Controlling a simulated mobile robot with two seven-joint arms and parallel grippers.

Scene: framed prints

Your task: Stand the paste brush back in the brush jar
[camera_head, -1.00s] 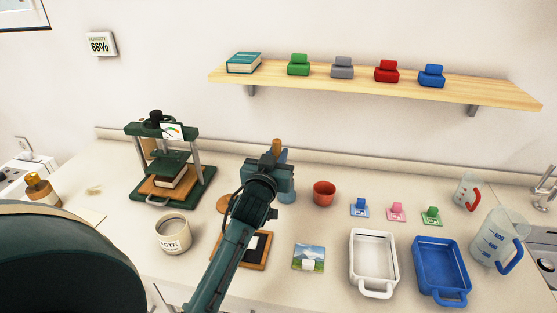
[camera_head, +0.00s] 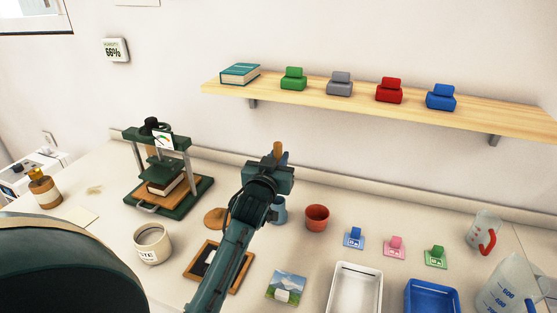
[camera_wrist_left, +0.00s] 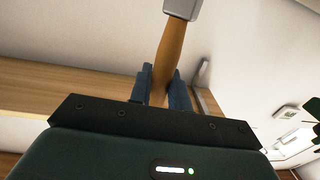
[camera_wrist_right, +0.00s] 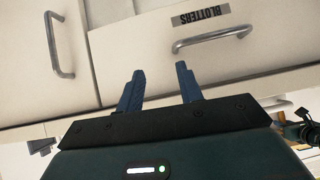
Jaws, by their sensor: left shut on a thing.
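The paste brush is in my left gripper (camera_head: 279,162). Its wooden handle (camera_head: 277,149) rises above the jaws in the head view. In the left wrist view the fingers close around the handle (camera_wrist_left: 168,58), with a grey ferrule (camera_wrist_left: 183,8) at the top edge; the bristles are out of view. A blue-grey jar (camera_head: 280,212) stands on the counter just beyond and below that gripper, partly hidden by it. An open terracotta pot (camera_head: 317,217) stands to its right. No label shows which is the brush jar. My right gripper (camera_wrist_right: 160,88) is open and empty, facing cabinet fronts.
A paste pot (camera_head: 152,243) and a book press (camera_head: 168,175) are on the left. A wooden frame (camera_head: 201,262) and landscape print (camera_head: 286,287) lie in front. A shelf (camera_head: 370,95) runs above.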

